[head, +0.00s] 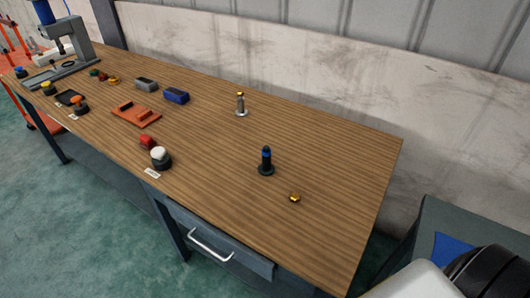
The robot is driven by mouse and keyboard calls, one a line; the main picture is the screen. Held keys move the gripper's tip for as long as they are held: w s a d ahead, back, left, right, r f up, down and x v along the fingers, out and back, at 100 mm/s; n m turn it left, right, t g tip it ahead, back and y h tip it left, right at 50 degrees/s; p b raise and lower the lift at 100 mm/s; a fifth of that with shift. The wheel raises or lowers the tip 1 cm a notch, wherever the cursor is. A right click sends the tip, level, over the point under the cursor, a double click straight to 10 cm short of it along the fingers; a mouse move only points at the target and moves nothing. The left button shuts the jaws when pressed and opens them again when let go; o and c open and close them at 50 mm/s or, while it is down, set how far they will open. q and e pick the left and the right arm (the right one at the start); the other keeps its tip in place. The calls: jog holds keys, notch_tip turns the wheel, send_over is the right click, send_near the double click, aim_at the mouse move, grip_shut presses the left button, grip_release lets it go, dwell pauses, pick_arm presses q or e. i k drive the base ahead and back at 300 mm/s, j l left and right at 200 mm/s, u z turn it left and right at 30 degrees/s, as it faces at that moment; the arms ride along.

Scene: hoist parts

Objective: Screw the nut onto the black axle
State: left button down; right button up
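The black axle (266,163) stands upright on a dark round base on the wooden table, right of the middle, with a blue band near its top. A small gold nut (295,198) lies on the table to the right of the axle and nearer the front edge, apart from it. Neither of my grippers shows in the head view. A white and black part at the bottom right corner looks like a piece of my own arm.
A silver axle (240,104) with a gold top stands farther back on the table (335,150). An orange tray (136,115), blue block (176,96), grey block (145,84), red block (147,142) and white-topped button (160,157) lie left. The table's right end is mostly clear.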

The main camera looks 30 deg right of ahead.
aim_at(266, 169)
jog(key=z, duration=1.1)
jog(key=k+j+u, duration=0.1)
jog(key=u, duration=0.25)
jog(key=k, duration=0.05)
